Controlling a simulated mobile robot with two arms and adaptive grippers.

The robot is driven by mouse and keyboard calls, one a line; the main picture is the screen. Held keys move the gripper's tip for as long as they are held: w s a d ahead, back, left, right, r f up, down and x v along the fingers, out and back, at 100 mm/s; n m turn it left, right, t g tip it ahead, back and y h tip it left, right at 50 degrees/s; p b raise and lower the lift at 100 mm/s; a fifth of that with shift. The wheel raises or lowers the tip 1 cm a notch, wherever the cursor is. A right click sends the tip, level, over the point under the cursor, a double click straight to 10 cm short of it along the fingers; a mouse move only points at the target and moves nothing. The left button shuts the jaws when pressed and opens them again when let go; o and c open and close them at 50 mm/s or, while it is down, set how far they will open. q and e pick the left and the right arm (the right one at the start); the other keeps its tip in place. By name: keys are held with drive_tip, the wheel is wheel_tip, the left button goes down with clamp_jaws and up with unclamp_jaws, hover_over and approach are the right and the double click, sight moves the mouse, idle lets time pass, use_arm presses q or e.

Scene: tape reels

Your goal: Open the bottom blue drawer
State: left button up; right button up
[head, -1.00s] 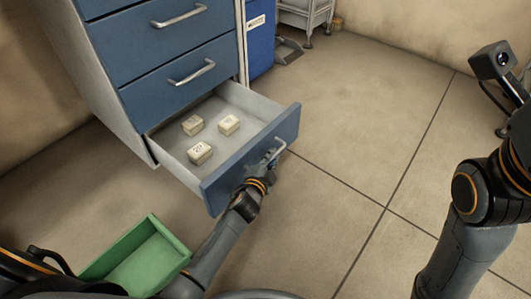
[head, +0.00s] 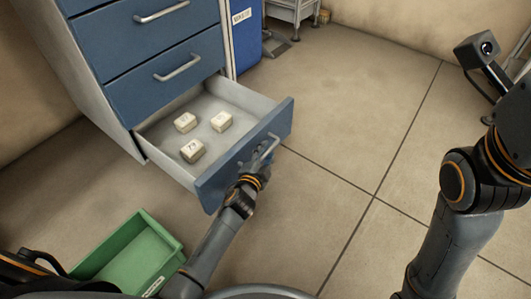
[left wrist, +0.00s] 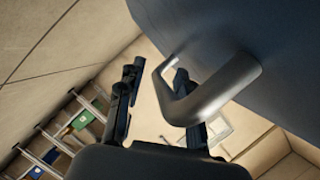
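The bottom blue drawer (head: 222,180) is pulled well out of the blue cabinet in the head view. Three small pale labelled boxes (head: 193,150) lie inside it. My left gripper (head: 262,160) is at the metal handle (head: 274,142) on the drawer's front. In the left wrist view the handle (left wrist: 215,92) crosses in front of the right finger. The fingers (left wrist: 152,92) stand apart with floor visible between them, so the gripper looks open and not clamped on the handle. My right arm is at the right of the head view; its fingers are not visible.
Two upper blue drawers (head: 165,75) are shut. A green open bin (head: 130,255) sits on the floor at lower left. A blue bin (head: 245,38) and a grey cart (head: 290,10) stand behind the cabinet.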

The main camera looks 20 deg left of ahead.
use_arm(q)
drive_tip(key=shift+s, duration=0.1)
drive_tip(key=v, duration=1.1)
drive_tip(key=shift+s+r, duration=0.15)
drive_tip(key=shift+s, duration=0.25)
